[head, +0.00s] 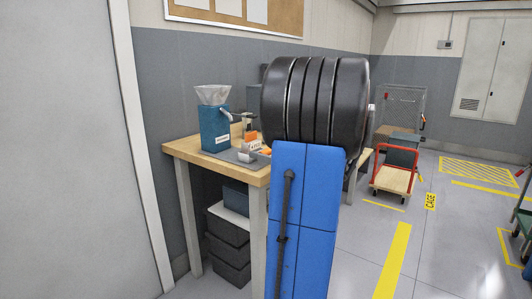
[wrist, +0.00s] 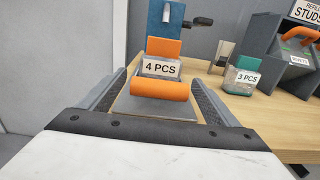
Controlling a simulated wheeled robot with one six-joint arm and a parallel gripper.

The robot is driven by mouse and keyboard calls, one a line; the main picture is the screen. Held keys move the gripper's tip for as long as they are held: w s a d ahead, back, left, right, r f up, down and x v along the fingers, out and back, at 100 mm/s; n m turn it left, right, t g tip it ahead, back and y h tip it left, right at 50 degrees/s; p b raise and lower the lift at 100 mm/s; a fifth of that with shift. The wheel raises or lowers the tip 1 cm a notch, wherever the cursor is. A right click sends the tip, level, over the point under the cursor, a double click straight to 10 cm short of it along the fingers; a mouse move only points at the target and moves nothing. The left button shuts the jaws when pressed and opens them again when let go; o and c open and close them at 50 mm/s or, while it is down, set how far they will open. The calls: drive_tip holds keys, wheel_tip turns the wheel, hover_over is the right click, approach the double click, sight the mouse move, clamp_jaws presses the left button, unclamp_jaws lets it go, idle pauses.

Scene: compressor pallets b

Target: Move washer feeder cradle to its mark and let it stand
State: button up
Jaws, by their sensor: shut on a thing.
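A small cradle (wrist: 160,89) with an orange rounded front, a grey plate below it and a "4 PCS" label behind lies between the fingers of my gripper (wrist: 158,97) in the wrist view. My gripper is shut on it. I cannot tell whether its base touches the table. In the head view the orange and white parts (head: 253,141) show over the table, while my gripper is hidden there. A blue dispenser (wrist: 158,28) stands just beyond the cradle; it also shows in the head view (head: 215,131). I cannot make out the mark.
A small teal holder (wrist: 239,80) labelled "3 PCS" and a grey box (wrist: 272,50) with an orange handle stand to the right on the wooden table (head: 186,148). Dark bins (head: 229,247) sit below. A red-handled cart (head: 393,178) stands farther right, with open floor around it.

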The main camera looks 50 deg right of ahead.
drive_tip(key=o, duration=1.4)
drive_tip(key=shift+s, duration=0.2)
drive_tip(key=shift+o, duration=0.2)
drive_tip(key=shift+s, duration=0.1)
drive_tip(key=s+d, duration=0.1)
drive_tip(key=s, duration=1.6)
drive_tip(key=shift+d, duration=0.2)
